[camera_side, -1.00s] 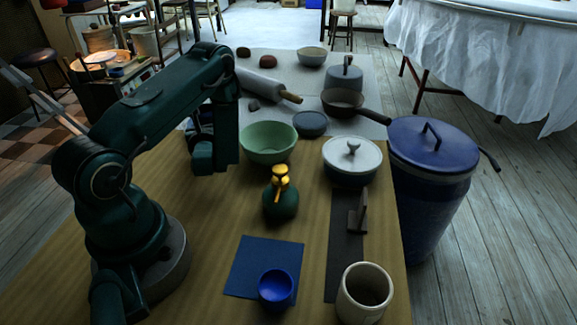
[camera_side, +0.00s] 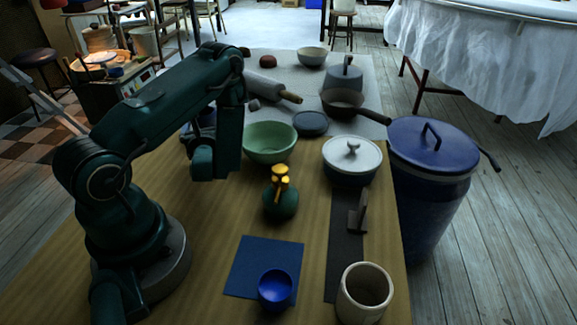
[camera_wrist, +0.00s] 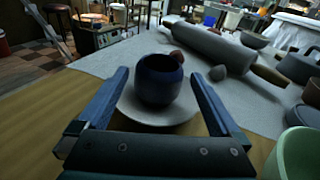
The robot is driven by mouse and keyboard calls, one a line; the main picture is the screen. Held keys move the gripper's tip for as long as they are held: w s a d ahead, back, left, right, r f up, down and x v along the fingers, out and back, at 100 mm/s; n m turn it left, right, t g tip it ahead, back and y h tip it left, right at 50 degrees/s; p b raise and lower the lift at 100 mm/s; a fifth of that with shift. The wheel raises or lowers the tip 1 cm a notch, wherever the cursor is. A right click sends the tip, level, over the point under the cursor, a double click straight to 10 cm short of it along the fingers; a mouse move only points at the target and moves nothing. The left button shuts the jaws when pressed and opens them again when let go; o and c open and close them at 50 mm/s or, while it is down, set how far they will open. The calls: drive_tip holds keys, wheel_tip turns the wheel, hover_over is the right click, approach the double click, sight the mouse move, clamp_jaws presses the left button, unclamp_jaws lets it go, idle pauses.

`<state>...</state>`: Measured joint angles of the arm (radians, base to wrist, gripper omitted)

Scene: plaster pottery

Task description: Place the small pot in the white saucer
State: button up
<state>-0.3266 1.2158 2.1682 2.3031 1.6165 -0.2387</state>
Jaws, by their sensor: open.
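The small pot (camera_wrist: 160,80) is dark blue and rounded with an open top. In the wrist view it stands upright on the white saucer (camera_wrist: 128,104), inside its rim. My gripper (camera_wrist: 158,76) is open, with one blue finger on each side of the pot. Gaps show between the pot and both fingers, and it is not gripped. In the side view my arm hides the saucer and most of the gripper, and I cannot make out the pot there.
A green bowl (camera_side: 270,143) stands right of my arm. A rolling pin (camera_side: 268,86) lies on the grey cloth behind. A green bottle with a gold top (camera_side: 281,200), a lidded pot (camera_side: 351,160), a blue cup (camera_side: 275,291) and a cream jar (camera_side: 364,292) stand nearer the front.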

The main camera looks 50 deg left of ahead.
drive_tip(key=v, duration=0.9)
drive_tip(key=shift+s+d, duration=0.1)
drive_tip(key=shift+d, duration=0.15)
